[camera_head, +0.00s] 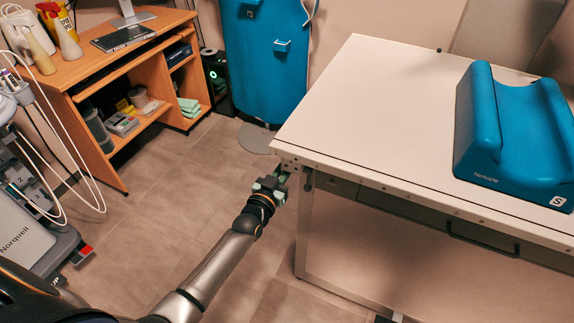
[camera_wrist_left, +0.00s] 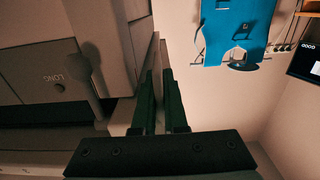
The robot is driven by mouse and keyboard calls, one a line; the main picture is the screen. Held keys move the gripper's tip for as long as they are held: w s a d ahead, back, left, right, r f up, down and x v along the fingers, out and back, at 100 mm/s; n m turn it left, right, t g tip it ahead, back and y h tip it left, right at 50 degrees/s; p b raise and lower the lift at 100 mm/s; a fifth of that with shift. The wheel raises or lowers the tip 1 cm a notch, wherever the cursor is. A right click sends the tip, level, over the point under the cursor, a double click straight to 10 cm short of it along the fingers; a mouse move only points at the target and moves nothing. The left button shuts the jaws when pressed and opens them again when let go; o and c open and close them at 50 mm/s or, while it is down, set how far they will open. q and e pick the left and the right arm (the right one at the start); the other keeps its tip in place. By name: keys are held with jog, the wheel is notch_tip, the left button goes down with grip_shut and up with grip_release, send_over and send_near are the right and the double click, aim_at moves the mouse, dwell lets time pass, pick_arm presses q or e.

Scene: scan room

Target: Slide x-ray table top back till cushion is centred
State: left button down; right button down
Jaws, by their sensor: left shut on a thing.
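The x-ray table top (camera_head: 375,95) is a long pale slab with a dark line along its near edge. A blue cushion (camera_head: 478,125) with a hollowed middle sits on it, toward the right of the head view and well away from the left end. My left gripper (camera_head: 283,172) is at the near left corner of the table top. In the left wrist view its fingers (camera_wrist_left: 157,98) are close together, shut on a thin part of the table top's edge; the exact contact is partly hidden. My right gripper is not in view.
A grey panel marked LONG (camera_wrist_left: 60,82) with a round-headed lever shows beside the fingers. A drawer handle (camera_head: 482,238) is under the table. A blue panel (camera_head: 262,55) stands behind the table's left end. A wooden desk (camera_head: 130,62) is at the left; floor between is clear.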

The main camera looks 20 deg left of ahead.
pick_arm(q)
jog(key=c, duration=1.2)
grip_release()
jog(key=shift+o, duration=1.2)
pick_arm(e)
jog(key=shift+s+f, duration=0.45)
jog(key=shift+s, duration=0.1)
pick_arm(q)
jog(key=shift+s, duration=0.15)
jog(key=s+p, duration=0.1)
jog(key=s, duration=1.1)
jog(key=shift+s+a+p, duration=0.15)
jog(key=shift+a+p, duration=0.05)
jog(key=shift+p, duration=0.15)
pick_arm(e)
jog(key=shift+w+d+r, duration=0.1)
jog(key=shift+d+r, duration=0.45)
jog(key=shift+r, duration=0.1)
